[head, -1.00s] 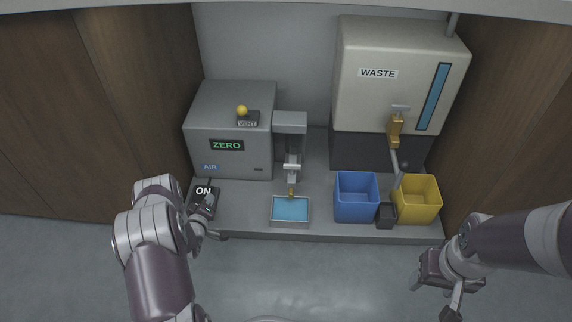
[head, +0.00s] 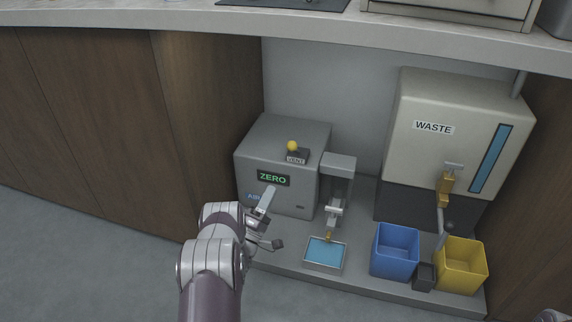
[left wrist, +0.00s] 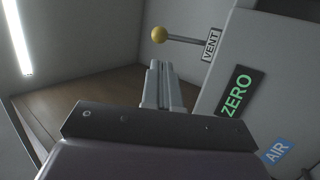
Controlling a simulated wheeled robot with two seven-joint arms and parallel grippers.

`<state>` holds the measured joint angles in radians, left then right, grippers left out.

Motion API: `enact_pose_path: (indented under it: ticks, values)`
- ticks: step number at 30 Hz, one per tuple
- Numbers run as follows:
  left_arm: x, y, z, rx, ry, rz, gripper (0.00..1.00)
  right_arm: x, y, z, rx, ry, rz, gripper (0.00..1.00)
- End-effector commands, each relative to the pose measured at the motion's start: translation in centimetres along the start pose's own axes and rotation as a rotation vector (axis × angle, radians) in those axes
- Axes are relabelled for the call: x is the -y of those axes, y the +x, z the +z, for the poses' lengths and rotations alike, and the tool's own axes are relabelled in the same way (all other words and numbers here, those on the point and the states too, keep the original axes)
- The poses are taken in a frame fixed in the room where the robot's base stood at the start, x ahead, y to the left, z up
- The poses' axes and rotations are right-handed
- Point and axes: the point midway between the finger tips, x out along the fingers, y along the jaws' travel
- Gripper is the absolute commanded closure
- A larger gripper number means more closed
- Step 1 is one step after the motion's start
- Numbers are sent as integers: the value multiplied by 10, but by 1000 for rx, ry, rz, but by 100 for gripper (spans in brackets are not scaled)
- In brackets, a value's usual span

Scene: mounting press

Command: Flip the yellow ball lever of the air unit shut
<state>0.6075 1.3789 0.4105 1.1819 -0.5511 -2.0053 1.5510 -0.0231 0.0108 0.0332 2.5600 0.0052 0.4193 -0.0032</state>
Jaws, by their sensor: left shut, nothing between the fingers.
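The air unit (head: 285,140) is a grey box with a green ZERO display (head: 272,179) and a blue AIR label. In the left wrist view the yellow ball (left wrist: 159,35) sits at the end of a thin stem that runs to the VENT plate (left wrist: 211,45). My left gripper (head: 269,191) is shut and empty, in front of the unit, below the lever. In the left wrist view its fingertips (left wrist: 159,66) appear just under the ball, apart from it.
Right of the unit are a spout over a blue-filled tray (head: 325,268), a blue bin (head: 396,252), a yellow bin (head: 461,266) and a WASTE tank (head: 450,130). The counter edge (head: 400,38) runs above. A wooden panel (head: 205,110) stands to the left.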

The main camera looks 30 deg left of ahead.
Motion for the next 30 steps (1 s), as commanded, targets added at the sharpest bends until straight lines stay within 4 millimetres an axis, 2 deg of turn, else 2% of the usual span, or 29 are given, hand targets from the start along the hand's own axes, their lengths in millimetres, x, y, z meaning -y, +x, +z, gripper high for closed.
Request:
enact_pose_path:
  ticks: [1,9,15,21,30]
  values:
    - [5,7,1,2,2,3,100,0,12,2,0,0,0,40]
    - [5,66,1,2,2,4,100,0,43,5,0,0,0,40]
    - [5,99,1,0,2,2,100,0,65,8,0,0,0,40]
    - [1,114,0,0,2,-1,100,0,71,8,0,0,0,40]
    - [0,116,0,0,1,-1,100,0,70,8,0,0,0,40]
